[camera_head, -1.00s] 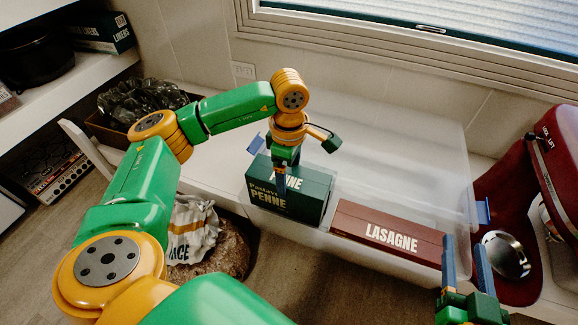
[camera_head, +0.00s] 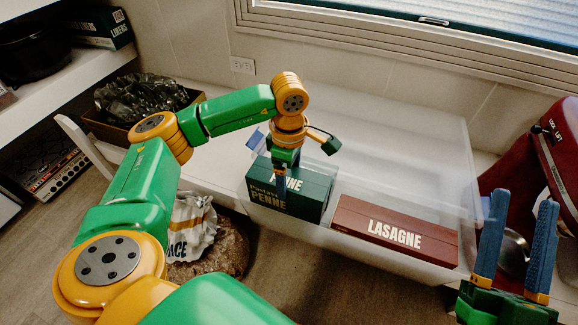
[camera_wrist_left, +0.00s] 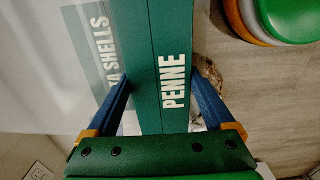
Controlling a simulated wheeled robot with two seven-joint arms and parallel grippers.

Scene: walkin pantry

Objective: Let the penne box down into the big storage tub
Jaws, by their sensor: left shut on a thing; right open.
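The dark green penne box (camera_head: 314,200) is upright at the left end of the big translucent storage tub (camera_head: 425,118). My left gripper (camera_head: 281,172) is shut on its top. In the left wrist view the fingers straddle the penne box (camera_wrist_left: 150,60). The box's lower front looks hazy, as if behind the tub wall; whether its base touches the tub floor is hidden. A maroon lasagne box (camera_head: 394,232) lies in the tub, to the right. My right gripper (camera_head: 518,215) is open and empty near the tub's front right corner.
A red stand mixer (camera_head: 558,140) with a metal bowl is right of the tub. In the wrist view, a hazy green surface marked "TA SHELLS" (camera_wrist_left: 95,50) adjoins the penne box.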

